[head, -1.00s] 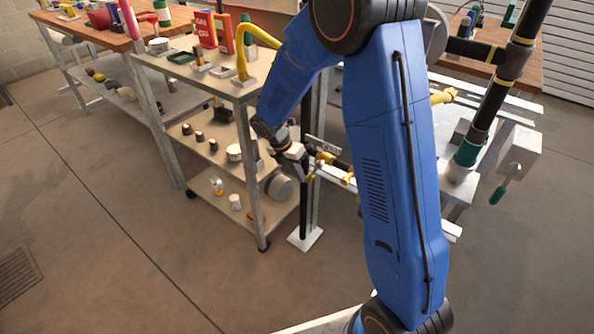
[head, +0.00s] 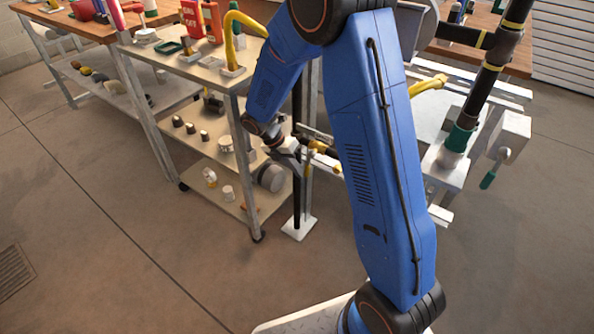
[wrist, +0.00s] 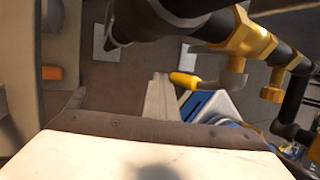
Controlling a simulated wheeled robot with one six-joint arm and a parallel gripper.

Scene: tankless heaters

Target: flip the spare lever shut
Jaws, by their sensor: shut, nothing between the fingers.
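A lever with a yellow grip (wrist: 190,80) and a metal arm joins a brass valve body (wrist: 245,45) on dark pipe in the wrist view. I cannot read a label to confirm it is the spare one. My gripper (wrist: 160,78) is shut and empty; its tips are just left of the yellow grip, and contact cannot be told. In the head view my gripper (head: 296,158) is beside the small yellow valve parts (head: 320,147) on the pipe, low behind my blue arm. My arm hides part of the pipework there.
A shelf cart (head: 240,205) with knobs and cans stands close left of my gripper. A dark upright post on a white foot plate (head: 299,226) is nearby. Floor in front is clear.

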